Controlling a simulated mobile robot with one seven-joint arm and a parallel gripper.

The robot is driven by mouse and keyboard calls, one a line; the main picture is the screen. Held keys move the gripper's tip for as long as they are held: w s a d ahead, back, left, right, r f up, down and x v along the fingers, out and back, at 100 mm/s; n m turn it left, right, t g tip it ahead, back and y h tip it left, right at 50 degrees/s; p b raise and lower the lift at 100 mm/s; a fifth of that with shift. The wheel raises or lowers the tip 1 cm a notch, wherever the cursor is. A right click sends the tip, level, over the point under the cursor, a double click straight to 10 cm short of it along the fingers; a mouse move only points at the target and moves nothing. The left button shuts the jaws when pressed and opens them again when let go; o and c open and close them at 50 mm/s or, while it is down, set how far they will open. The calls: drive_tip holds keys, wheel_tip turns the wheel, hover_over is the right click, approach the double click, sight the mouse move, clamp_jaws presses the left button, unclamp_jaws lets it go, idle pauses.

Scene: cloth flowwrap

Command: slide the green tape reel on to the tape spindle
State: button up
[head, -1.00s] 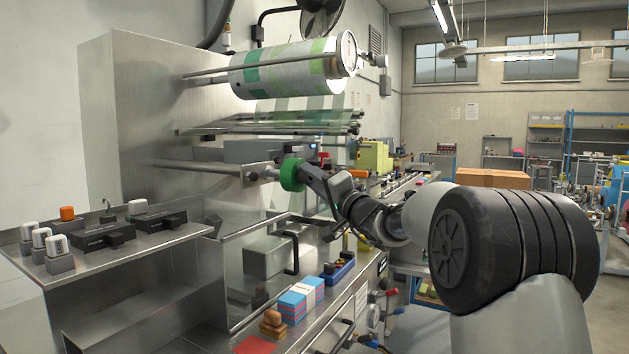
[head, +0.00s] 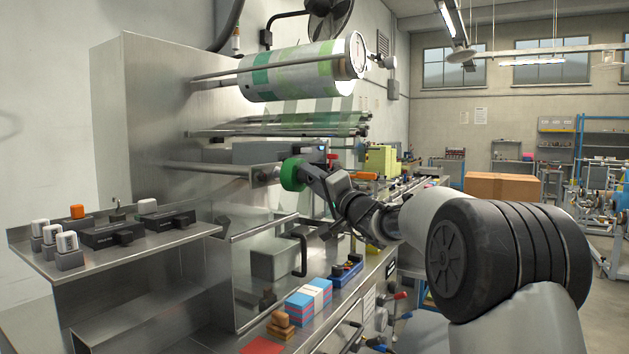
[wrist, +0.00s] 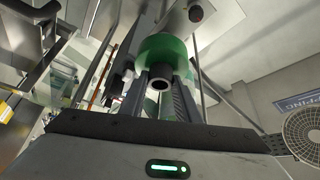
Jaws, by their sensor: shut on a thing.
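In the wrist view the reel (wrist: 152,47) sits across the fingertips (wrist: 161,82), with the hollow core end between the fingers. The tape spindle (head: 210,168) is a horizontal metal bar from the machine's steel panel, with a block near its outer end. The reel is in line with it, just right of the block. Whether the spindle's tip is inside the reel's bore is hidden.
A printed film roll (head: 300,75) and thin rollers (head: 285,130) hang above the reel. A steel shelf (head: 190,235) with stamps is at left. Striped blocks (head: 308,300) and a clear guard with a black handle (head: 302,250) are below.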

sight(304, 180)
drive_tip(key=shift+w+a+b, duration=0.45)
drive_tip(key=shift+w+a, duration=0.15)
drive_tip(key=shift+a, duration=0.2)
drive_tip(key=shift+w+a+b, duration=0.4)
drive_tip(key=shift+w+a, duration=0.15)
drive_tip(key=shift+a, duration=0.25)
idle(0.9)
drive_tip(key=o, duration=1.1)
